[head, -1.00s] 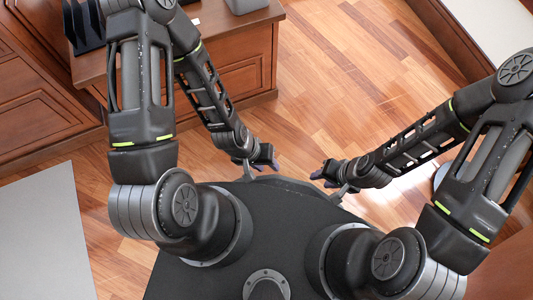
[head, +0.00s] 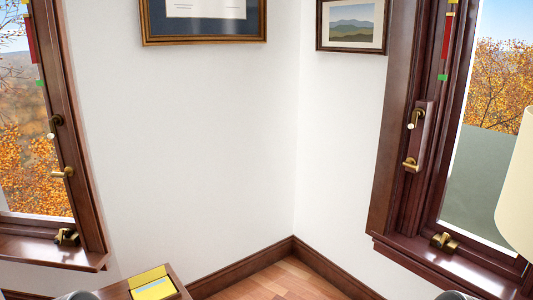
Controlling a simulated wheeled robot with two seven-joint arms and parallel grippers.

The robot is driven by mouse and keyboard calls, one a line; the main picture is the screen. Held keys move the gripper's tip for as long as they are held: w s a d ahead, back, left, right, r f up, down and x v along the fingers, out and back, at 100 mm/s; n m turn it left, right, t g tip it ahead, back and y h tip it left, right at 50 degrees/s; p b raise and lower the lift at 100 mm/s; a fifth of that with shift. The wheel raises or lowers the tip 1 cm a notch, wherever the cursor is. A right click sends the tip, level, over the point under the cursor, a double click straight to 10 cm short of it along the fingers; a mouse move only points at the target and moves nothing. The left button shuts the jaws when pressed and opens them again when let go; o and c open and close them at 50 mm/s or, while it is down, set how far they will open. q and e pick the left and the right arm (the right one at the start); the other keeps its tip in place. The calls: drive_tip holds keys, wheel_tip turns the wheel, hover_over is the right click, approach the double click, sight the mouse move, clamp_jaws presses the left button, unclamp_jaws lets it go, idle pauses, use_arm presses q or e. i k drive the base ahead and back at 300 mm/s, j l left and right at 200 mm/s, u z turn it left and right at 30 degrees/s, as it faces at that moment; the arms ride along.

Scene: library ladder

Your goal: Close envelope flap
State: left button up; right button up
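No envelope or flap can be made out in the head view. A small yellow item (head: 152,284) with a pale bluish band lies on a brown wooden surface (head: 115,291) at the bottom left. I cannot tell what it is. Neither of my grippers is in view. Small grey rounded shapes at the bottom edge may be parts of my arms.
A white wall corner stands ahead, with a dark wood baseboard (head: 246,265) and bare wood floor (head: 283,281). Framed pictures (head: 352,28) hang above. Wood-framed windows stand left (head: 72,130) and right (head: 388,150). A cream lampshade (head: 519,190) is at the right edge.

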sight(158, 272)
drive_tip(key=i+u, duration=0.1)
drive_tip(key=u, duration=2.8)
drive_tip(key=k+l+u, duration=0.1)
drive_tip(key=l+u, duration=0.35)
drive_tip(key=k+l+u, duration=0.2)
drive_tip(key=l+u, duration=0.15)
drive_tip(key=u, duration=0.15)
drive_tip(key=k+l+u, duration=0.25)
drive_tip(key=u, duration=0.2)
drive_tip(key=k+l+u, duration=0.25)
drive_tip(key=u, duration=0.25)
drive_tip(key=k+l+u, duration=0.25)
drive_tip(key=k+u, duration=0.55)
drive_tip(key=k, duration=0.2)
drive_tip(key=k+l+z, duration=1)
drive_tip(key=l, duration=0.2)
drive_tip(key=k+l+z, duration=0.1)
drive_tip(key=l+z, duration=0.15)
drive_tip(key=k+l+z, duration=0.1)
drive_tip(key=l+z, duration=0.15)
drive_tip(key=l, duration=0.3)
